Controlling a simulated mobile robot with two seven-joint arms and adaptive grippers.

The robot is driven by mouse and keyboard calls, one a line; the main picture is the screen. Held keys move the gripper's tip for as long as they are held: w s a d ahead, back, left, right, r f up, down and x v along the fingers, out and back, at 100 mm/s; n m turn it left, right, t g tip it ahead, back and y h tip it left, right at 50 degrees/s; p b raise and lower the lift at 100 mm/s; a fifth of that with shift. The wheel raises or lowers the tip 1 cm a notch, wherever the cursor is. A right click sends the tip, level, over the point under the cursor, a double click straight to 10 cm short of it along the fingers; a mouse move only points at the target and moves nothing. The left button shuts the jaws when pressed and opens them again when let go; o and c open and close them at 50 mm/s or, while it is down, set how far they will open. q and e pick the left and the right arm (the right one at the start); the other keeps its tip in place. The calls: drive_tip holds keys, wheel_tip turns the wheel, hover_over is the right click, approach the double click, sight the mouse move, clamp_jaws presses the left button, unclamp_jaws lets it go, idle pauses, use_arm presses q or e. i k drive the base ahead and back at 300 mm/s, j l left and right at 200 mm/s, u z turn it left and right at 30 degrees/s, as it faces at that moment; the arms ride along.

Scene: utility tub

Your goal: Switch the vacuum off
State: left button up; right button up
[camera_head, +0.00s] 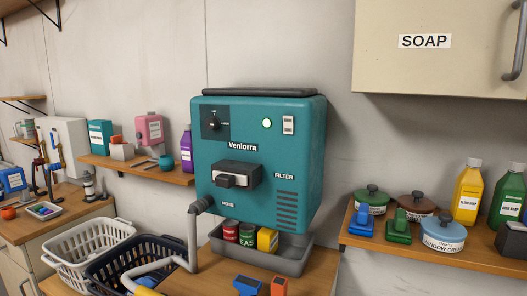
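The vacuum (245,195) is a teal wall unit labelled Venlorra, in the middle of the head view. A round green light (267,124) glows on its front. Right of the light is a small pale switch plate (288,125); its position is too small to tell. A dark panel with a dial (213,124) is at the upper left. A dark block-like part (237,175) juts from the middle, and FILTER is printed above slots at the lower right. A grey hose (193,235) runs at its lower left. Neither of my grippers is in view.
Below the vacuum, a grey tray (293,262) holds cans and a yellow box. White (72,245) and dark (105,268) baskets stand left. A right shelf (440,255) carries pots and bottles. A SOAP cabinet (440,70) hangs above. Blue and orange items lie at the front.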

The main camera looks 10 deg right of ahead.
sight(288, 120)
drive_tip(key=k+j, duration=0.15)
drive_tip(key=j, duration=0.3)
drive_tip(key=k+j, duration=0.1)
drive_tip(key=j, duration=0.4)
drive_tip(key=k+j+u, duration=0.1)
drive_tip(key=j, duration=0.35)
